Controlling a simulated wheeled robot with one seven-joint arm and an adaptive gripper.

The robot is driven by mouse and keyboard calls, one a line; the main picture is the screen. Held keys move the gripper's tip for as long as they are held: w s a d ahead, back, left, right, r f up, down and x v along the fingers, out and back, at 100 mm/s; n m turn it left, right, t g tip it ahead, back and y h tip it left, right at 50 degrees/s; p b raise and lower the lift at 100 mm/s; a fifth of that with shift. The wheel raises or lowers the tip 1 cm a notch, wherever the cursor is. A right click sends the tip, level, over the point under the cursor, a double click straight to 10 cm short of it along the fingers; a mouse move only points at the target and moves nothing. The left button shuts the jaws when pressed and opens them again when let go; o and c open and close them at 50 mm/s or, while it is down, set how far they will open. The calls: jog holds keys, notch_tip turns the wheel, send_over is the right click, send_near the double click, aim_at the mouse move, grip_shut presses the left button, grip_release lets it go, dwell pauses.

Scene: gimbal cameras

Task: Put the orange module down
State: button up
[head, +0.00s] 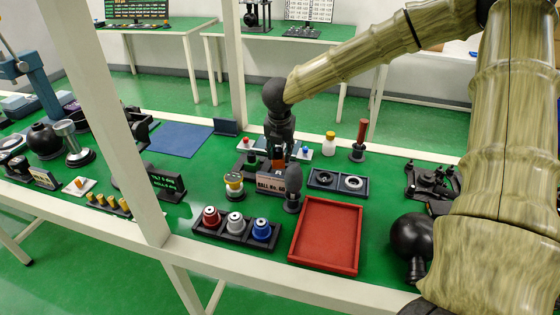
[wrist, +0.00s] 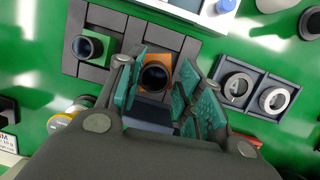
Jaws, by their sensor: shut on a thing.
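The orange module (wrist: 155,77) is a small square block with a dark round opening on top. It sits between the teal-padded fingers of my gripper (wrist: 158,82), which is shut on it. In the head view my gripper (head: 278,155) points down over the bench, with the orange module (head: 278,165) at its fingertips. Below or around it is a dark grey tiled base (wrist: 118,22), which also carries a green module (wrist: 88,46) to the left. I cannot tell whether the orange module touches the base. My fingers hide its near side.
A grey two-place holder with rings (head: 338,182) stands to the right. A sign (head: 271,184) and an empty red tray (head: 327,236) are in front. A rack with red, white and blue topped pieces (head: 235,228) is at front left. Small bottles stand behind.

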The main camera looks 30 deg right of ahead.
aim_at(280, 154)
jog(key=shift+f, duration=1.9)
jog(key=o, duration=1.2)
jog(key=shift+c, duration=0.2)
jog(key=v, duration=1.2)
jog(key=shift+r, duration=0.1)
